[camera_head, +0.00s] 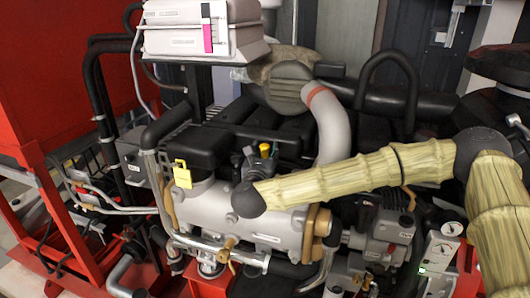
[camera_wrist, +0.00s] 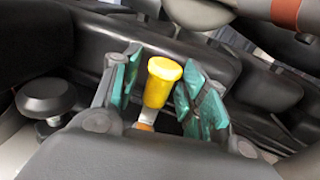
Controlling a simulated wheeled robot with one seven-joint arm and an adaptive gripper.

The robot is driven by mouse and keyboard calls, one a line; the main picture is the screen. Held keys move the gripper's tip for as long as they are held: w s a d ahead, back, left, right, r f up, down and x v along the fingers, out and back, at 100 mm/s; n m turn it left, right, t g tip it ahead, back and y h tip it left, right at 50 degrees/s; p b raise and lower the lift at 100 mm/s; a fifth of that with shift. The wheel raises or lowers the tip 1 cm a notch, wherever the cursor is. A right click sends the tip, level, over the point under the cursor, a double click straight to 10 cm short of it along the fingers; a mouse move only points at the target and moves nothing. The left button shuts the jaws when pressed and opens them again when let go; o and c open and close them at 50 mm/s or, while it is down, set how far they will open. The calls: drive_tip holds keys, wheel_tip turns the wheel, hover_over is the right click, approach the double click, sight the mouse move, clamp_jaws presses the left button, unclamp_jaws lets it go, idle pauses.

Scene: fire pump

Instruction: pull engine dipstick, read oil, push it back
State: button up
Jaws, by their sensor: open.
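The dipstick's yellow handle (camera_wrist: 160,82) stands upright between the two teal-padded fingers of my gripper (camera_wrist: 155,95) in the wrist view. A bit of orange and pale metal shows below the handle; the rest of the dipstick is hidden. In the head view the yellow handle (camera_head: 265,148) shows on top of the engine (camera_head: 275,220), beside my gripper (camera_head: 258,158), which looks small and dark there.
A black round knob (camera_wrist: 46,98) stands left of the fingers. A yellow padlock-shaped tag (camera_head: 182,174) hangs left on the engine. A large grey pipe (camera_head: 332,125) rises behind my arm. A red frame (camera_head: 60,80) stands at the left, and a pale control box (camera_head: 205,35) sits above.

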drive_tip(key=s+a, duration=0.1)
drive_tip(key=s, duration=1)
drive_tip(key=shift+s+a, duration=0.3)
drive_tip(key=shift+a, duration=0.1)
